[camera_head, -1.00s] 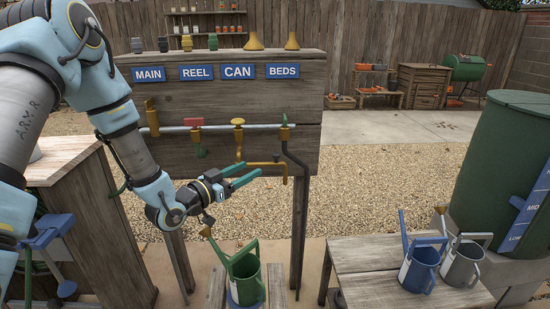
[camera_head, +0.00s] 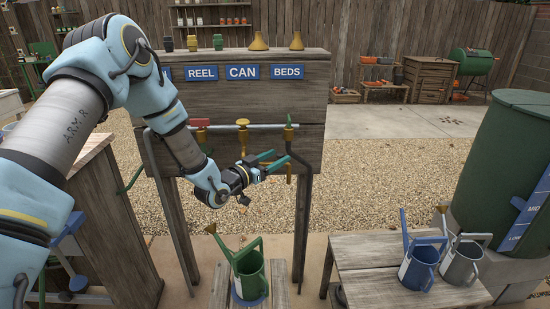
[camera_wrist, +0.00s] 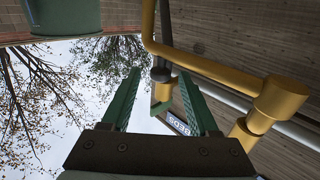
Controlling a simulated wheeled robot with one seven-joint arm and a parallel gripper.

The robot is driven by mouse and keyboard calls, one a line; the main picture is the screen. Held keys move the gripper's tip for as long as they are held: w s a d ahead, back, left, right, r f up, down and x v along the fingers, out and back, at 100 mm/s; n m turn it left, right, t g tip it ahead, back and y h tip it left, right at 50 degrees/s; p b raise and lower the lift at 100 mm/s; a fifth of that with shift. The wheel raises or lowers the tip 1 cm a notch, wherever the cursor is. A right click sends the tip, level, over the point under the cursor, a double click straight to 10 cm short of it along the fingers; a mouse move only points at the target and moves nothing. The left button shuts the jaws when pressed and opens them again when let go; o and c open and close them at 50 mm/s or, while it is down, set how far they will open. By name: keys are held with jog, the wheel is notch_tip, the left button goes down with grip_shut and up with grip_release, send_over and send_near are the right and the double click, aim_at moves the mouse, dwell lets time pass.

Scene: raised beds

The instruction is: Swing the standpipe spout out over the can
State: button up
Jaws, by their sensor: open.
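The brass-yellow standpipe spout (camera_head: 290,178) hangs under the CAN sign, partly hidden behind my gripper. In the wrist view the spout (camera_wrist: 205,66) runs from the upper middle to a thick joint at the right. My gripper (camera_head: 281,158) is open and empty, in front of the board beside the spout. In the wrist view its fingers (camera_wrist: 158,80) are apart, with the spout beyond and to the right of them. I cannot tell whether they touch. The green can (camera_head: 249,277) stands upright on a blue disc on a low wooden stand, below my gripper.
A yellow valve handle (camera_head: 242,124) and a green-topped tap (camera_head: 288,131) sit on the pipe. A dark pipe (camera_head: 308,195) drops at the right. A blue can (camera_head: 419,267) and a grey can (camera_head: 462,262) stand on a bench. Open gravel lies behind.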

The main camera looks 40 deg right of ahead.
grip_shut()
dwell(0.3)
dwell(1.0)
